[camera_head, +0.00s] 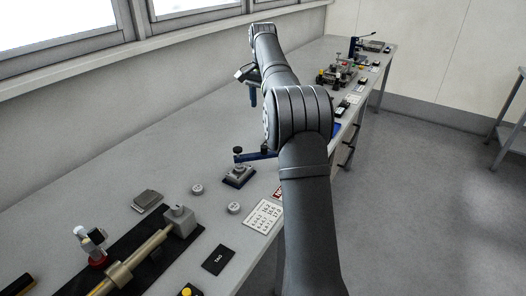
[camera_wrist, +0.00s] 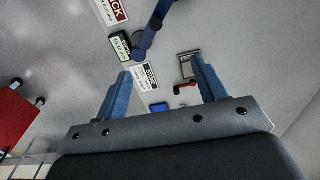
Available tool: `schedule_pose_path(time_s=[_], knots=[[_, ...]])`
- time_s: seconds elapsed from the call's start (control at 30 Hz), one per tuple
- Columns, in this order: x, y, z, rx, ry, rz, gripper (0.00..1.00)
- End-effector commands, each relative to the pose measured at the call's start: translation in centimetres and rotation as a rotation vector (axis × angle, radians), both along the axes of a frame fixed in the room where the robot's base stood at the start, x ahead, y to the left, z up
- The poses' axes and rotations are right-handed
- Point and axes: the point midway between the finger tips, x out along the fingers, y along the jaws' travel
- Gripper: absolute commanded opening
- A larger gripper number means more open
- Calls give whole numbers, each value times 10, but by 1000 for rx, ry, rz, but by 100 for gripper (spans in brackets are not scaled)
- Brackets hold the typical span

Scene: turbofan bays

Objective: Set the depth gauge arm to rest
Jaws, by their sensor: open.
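A blue arm (camera_head: 258,155) extends sideways from a small dark-based stand (camera_head: 238,177) with a black knob, on the bench in the head view. It passes partly behind my own arm, so its far end is hidden there. In the wrist view, a blue jointed arm (camera_wrist: 151,32) comes in from the top edge and ends in a rounded tip; it looks like the gauge arm. My gripper (camera_wrist: 160,78) is open with nothing between its blue fingers. The blue arm lies beyond the fingers, apart from them. In the head view my gripper (camera_head: 253,93) hangs above the bench, partly hidden.
A small display (camera_wrist: 121,46), a printed label (camera_wrist: 144,78) and a red-handled part (camera_wrist: 185,88) lie beyond the fingers. A red box (camera_wrist: 14,112) is at left. A brass-coloured shaft (camera_head: 135,262) lies near on the bench; several devices (camera_head: 340,72) stand at the far end.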

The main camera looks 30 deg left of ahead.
Motion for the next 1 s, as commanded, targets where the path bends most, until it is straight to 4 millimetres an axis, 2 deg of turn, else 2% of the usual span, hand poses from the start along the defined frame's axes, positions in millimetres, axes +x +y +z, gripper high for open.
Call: schedule_pose_path(time_s=[0.03,0.1,0.3,0.53,0.63,0.77,0.87,1.0], knots=[[11,-5,-8,2,-30,-8,55],[32,-13,-22,10,-96,-18,44],[101,-48,-64,29,-344,-9,44],[160,-90,-98,48,-619,80,44],[176,-105,-110,63,-727,144,44],[187,-122,-124,92,-853,242,44],[188,-131,-133,127,-942,327,44],[177,-141,-146,196,-1049,456,44]])
